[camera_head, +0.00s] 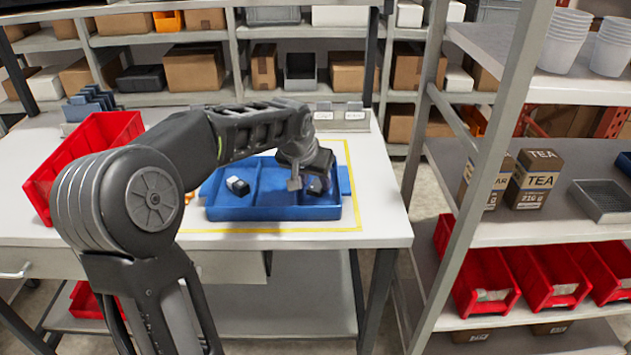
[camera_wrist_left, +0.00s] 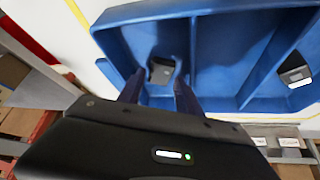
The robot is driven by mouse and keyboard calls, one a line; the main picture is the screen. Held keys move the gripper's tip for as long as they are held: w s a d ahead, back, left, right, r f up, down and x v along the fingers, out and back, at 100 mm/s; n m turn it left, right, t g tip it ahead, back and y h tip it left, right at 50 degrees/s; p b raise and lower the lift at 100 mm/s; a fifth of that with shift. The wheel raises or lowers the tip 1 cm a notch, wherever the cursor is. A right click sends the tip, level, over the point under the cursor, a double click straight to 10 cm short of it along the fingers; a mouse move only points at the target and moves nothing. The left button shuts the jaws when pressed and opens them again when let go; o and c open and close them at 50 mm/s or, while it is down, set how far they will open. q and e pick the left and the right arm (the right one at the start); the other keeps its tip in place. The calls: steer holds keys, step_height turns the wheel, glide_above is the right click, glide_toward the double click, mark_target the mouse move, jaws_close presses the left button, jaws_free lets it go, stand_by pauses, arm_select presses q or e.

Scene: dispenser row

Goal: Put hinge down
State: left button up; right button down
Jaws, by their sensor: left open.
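A blue divided tray (camera_head: 270,213) lies on the white table, and it also shows in the wrist view (camera_wrist_left: 232,60). My left gripper (camera_head: 305,183) is over its right compartment, pointing down. In the wrist view the fingers (camera_wrist_left: 158,88) are apart, with a small dark part (camera_wrist_left: 161,69), which looks like the hinge, on the compartment floor between and beyond them. In the head view this dark part (camera_head: 315,187) is partly hidden by the gripper. A black and white part (camera_head: 238,186) lies in the left compartment. My right gripper is not in view.
A yellow outline (camera_head: 356,190) surrounds the tray. A red bin (camera_head: 90,155) stands at the table's left, with blue pieces (camera_head: 90,103) behind it. Small labelled holders (camera_head: 340,113) line the back edge. A shelf rack with tea boxes (camera_head: 537,178) and red bins stands at right.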

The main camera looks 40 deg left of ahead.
arm_select(q)
steer(key=v, duration=1)
steer(key=shift+r, duration=0.25)
steer(key=shift+s, duration=0.1)
